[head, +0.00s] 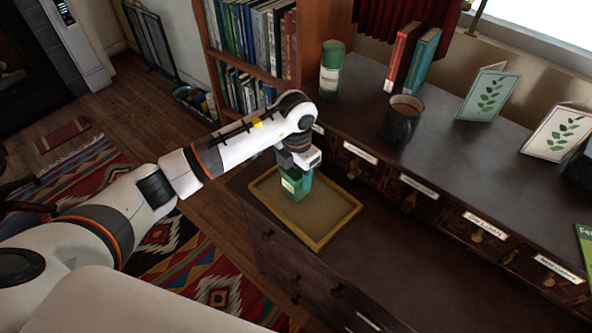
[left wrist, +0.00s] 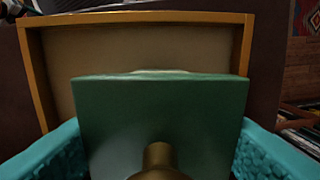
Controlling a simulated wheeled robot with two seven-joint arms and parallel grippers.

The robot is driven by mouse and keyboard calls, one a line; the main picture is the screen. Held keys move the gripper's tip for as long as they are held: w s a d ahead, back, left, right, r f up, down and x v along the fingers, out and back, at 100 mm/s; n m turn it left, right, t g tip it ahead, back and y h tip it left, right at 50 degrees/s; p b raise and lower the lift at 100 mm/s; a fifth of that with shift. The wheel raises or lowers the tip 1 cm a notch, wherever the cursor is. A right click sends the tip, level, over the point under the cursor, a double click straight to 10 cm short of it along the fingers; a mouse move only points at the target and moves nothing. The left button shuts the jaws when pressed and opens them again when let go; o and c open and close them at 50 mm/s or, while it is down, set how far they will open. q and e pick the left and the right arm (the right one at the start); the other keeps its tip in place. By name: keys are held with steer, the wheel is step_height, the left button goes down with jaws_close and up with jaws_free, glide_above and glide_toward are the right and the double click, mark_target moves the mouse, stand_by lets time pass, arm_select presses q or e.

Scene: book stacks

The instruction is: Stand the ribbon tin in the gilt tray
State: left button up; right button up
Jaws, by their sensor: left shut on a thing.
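The ribbon tin (head: 294,188) is a dark green box with a pale label, and its green top with a brass knob fills the lower middle of the left wrist view (left wrist: 120,108). My left gripper (head: 298,172) is shut on it from above, with teal fingers on both sides in the left wrist view. The tin is upright over the left rear part of the gilt tray (head: 345,222), inside its rim as seen from the head. The tray's gold rim also shows in the left wrist view (left wrist: 140,17). I cannot tell whether the tin's base touches the tray floor. My right gripper is not in view.
The tray lies on the lower dark wooden surface (head: 370,270), below a raised shelf with labelled drawers. On that shelf stand a green cylinder (head: 331,70), a dark mug (head: 402,120), two books (head: 412,58) and leaf-pattern cards (head: 487,95). A bookcase (head: 255,45) stands behind.

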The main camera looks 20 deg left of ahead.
arm_select(q)
steer(key=shift+f, duration=0.2)
steer(key=o, duration=1)
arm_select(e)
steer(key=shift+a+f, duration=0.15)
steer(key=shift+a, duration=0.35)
arm_select(q)
steer(key=shift+r, duration=0.3)
steer(key=shift+w+r, duration=0.1)
steer(key=shift+r, duration=0.2)
step_height(320, 180, up, 11)
steer(key=shift+r+b, duration=0.15)
steer(key=shift+b, duration=0.35)
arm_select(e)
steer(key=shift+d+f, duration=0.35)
